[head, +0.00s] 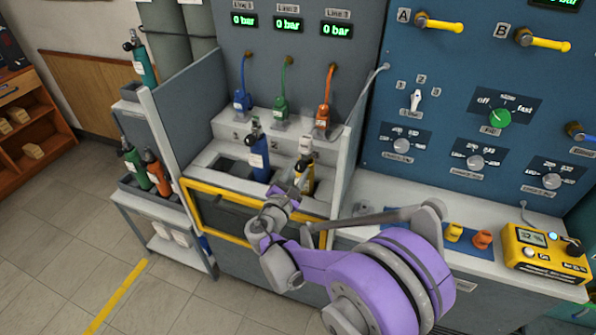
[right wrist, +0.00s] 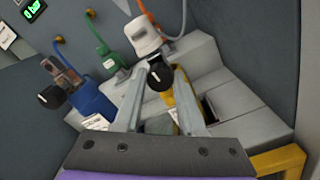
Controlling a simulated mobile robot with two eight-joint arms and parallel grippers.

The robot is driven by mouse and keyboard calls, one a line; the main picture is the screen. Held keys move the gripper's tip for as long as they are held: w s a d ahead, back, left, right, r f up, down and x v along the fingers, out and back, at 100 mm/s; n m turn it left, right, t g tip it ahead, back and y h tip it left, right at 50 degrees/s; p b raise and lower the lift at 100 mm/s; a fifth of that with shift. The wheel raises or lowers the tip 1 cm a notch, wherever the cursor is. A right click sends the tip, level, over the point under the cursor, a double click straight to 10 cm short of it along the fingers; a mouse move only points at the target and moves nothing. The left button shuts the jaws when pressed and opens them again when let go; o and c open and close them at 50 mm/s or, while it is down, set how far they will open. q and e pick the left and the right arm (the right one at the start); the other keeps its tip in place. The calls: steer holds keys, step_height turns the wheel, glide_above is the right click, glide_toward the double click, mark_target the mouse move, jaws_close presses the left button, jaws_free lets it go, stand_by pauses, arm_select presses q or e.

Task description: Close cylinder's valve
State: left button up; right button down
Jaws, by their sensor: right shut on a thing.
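A yellow cylinder (head: 309,184) stands in the right slot of the bench, with a white fitting (right wrist: 143,36) on its top. Its black valve knob (right wrist: 160,76) faces my right wrist camera. My right gripper (head: 300,177) is at this valve. In the right wrist view its fingers (right wrist: 156,80) are shut on the black knob, one on each side. A blue cylinder (head: 258,158) stands in the slot to the left. It has its own black knob (right wrist: 52,97), clear of my fingers. My left gripper is not in view.
Blue, green and orange hose connectors (head: 323,117) sit behind the cylinders under displays reading 0 bar (head: 288,26). A grey divider (head: 345,155) stands close on the right. A yellow frame (head: 215,190) edges the bench front. A rack at left holds other cylinders (head: 155,172).

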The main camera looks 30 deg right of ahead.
steer(key=shift+m, duration=0.4)
steer(key=shift+c, duration=2.4)
jaws_free()
steer(key=v, duration=1)
steer(key=shift+s+a, duration=0.25)
steer(key=shift+a, duration=0.05)
